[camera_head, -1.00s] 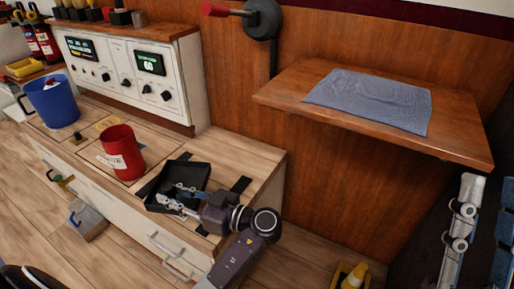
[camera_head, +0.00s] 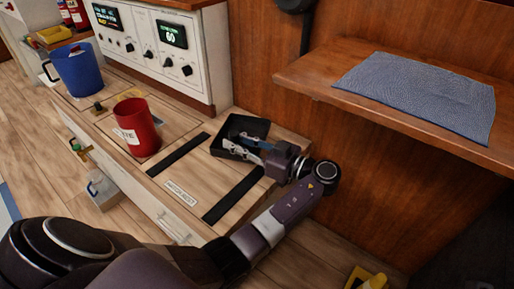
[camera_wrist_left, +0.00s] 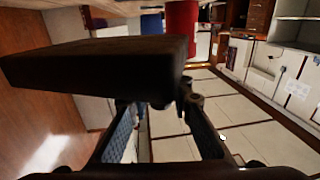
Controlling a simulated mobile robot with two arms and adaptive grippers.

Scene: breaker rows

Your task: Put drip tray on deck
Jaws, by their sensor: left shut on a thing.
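The drip tray (camera_head: 229,153) is a black, shallow, square tray at the far end of the wooden counter, near the wall. My left gripper (camera_head: 251,141) is shut on it, coming in from the right side. In the left wrist view the tray (camera_wrist_left: 95,65) is a dark slab across the upper left, at the fingers (camera_wrist_left: 160,118). I cannot tell whether it touches the counter. The deck (camera_head: 187,172) is the pale wooden counter top with two black strips and a small label, too small to read surely. The tray appears behind the bare strips. My right gripper is not in view.
A red mug (camera_head: 137,127) stands left of the strips and a blue mug (camera_head: 80,72) farther left. A control panel (camera_head: 165,48) stands behind the counter. A wooden shelf (camera_head: 330,95) with a blue cloth (camera_head: 418,90) juts out at the right.

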